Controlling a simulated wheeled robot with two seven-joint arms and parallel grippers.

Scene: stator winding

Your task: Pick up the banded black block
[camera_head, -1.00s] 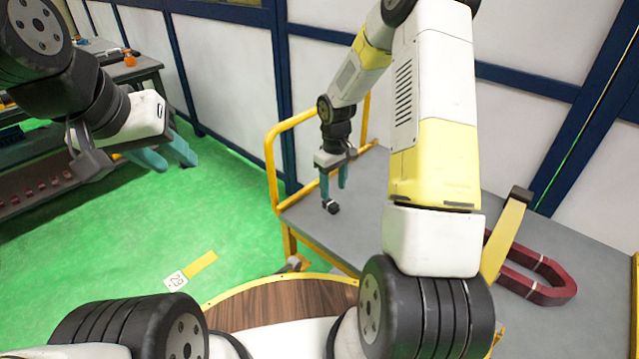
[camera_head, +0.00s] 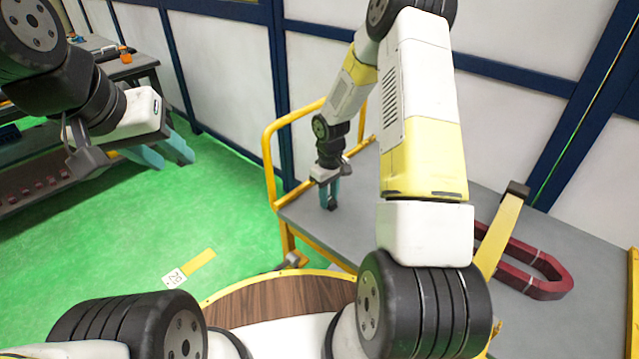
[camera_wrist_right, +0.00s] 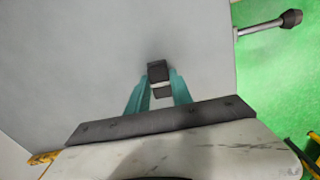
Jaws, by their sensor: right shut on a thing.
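The banded black block (camera_head: 332,206) is on the grey cart top near its left end. In the right wrist view the block (camera_wrist_right: 158,72) shows dark with a pale band across it, between the teal fingers. My right gripper (camera_head: 331,195) points down at the block and is shut on it; its fingertips also show in the right wrist view (camera_wrist_right: 159,82). I cannot tell whether the block still touches the cart top. My left gripper (camera_head: 168,152) hangs empty over the green floor at the left, its teal fingers apart.
The grey cart (camera_head: 365,215) has yellow rails (camera_head: 268,165) at its left end. A dark red U-shaped piece (camera_head: 535,275) lies on the cart at the right, with a yellow bar by it. A workbench stands at the far left. Green floor lies between.

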